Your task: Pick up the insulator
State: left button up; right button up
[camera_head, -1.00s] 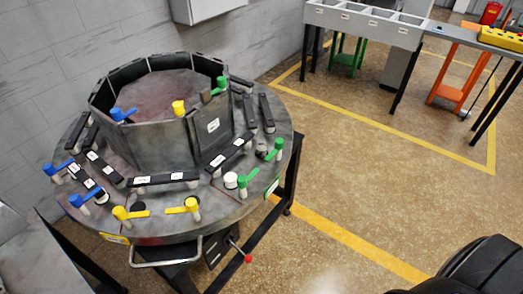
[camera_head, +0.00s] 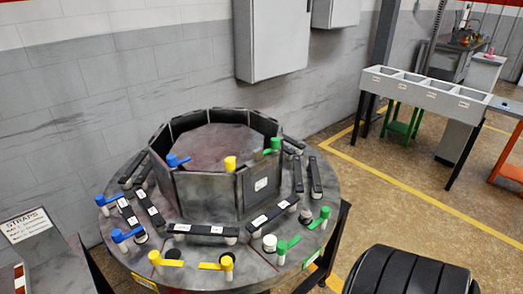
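Neither of my grippers is in view. The round grey furnace table (camera_head: 205,270) stands at the centre left. A polygonal ring of grey panels (camera_head: 205,192) rises from its middle. A short white cylinder (camera_head: 269,242), which may be the insulator, stands upright on the table's front right, beside a green lever (camera_head: 287,246). Smaller white posts show under coloured levers and black straps, so I cannot tell for certain which piece is the insulator. Blue levers (camera_head: 127,234) are at the left and yellow levers (camera_head: 217,263) at the front.
A side table with a STRAPS sign (camera_head: 28,227) is at the lower left. Grey wall boxes (camera_head: 272,38) hang behind the furnace table. A grey bench with open bins (camera_head: 425,87) stands at the right. Yellow-lined floor (camera_head: 375,185) between them is mostly clear.

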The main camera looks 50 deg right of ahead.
aim_at(306, 215)
jog(key=l+u, duration=0.25)
jog(key=l, duration=0.2)
jog(key=k+l+u, duration=0.15)
jog(key=l+u, duration=0.15)
jog(key=k+l+u, duration=0.25)
jog(key=l, duration=0.25)
jog(key=k+l+u, duration=0.1)
jog(key=l+u, duration=0.15)
jog(key=l, duration=0.15)
jog(key=k+l+u, duration=0.3)
jog(key=i+l, duration=0.05)
jog(key=i, duration=0.05)
